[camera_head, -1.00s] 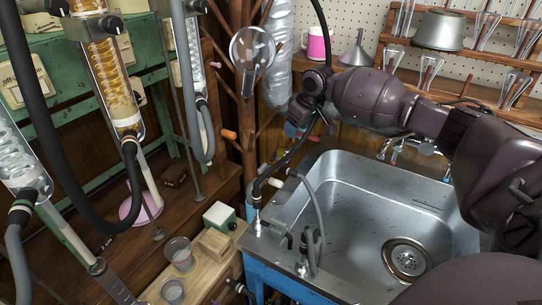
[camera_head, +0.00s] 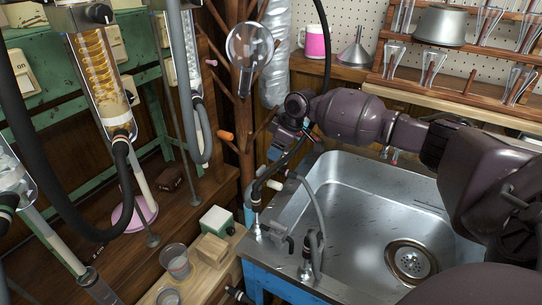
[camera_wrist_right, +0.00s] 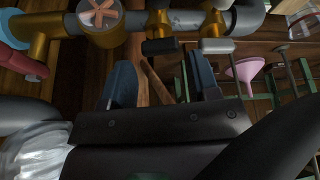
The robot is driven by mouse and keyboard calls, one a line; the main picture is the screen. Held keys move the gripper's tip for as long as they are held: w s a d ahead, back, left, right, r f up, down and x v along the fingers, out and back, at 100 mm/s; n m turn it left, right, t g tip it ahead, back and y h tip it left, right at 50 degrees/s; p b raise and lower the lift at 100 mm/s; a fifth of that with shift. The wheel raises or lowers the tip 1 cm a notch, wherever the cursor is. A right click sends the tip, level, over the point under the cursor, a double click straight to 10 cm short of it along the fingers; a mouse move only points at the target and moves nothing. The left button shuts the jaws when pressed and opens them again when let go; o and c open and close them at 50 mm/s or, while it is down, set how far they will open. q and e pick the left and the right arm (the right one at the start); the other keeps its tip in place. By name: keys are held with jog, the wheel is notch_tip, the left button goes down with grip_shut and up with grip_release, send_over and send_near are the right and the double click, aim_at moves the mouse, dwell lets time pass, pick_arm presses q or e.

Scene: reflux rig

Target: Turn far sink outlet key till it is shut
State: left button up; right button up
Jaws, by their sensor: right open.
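My right gripper (camera_head: 277,150) hangs past the far left corner of the sink (camera_head: 350,190), its fingers partly hidden by its wrist. In the right wrist view its two blue-grey fingers (camera_wrist_right: 163,82) are apart with nothing between them. Beyond the fingertips, a grey pipe with brass fittings (camera_wrist_right: 42,45) crosses the top. In the head view, hose fittings (camera_head: 256,200) stand at the sink's left rim. I cannot tell which key is the far outlet's. My left gripper is out of view.
Black and grey hoses (camera_head: 316,212) rise beside the sink's left rim. A wooden stand (camera_head: 245,110) rises behind the gripper. Glass columns (camera_head: 97,62) stand at the left. A small white-and-green box (camera_head: 217,219) sits on the bench. The basin is empty.

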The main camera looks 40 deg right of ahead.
jog(key=shift+b+x, duration=0.3)
jog(key=shift+x, duration=1.15)
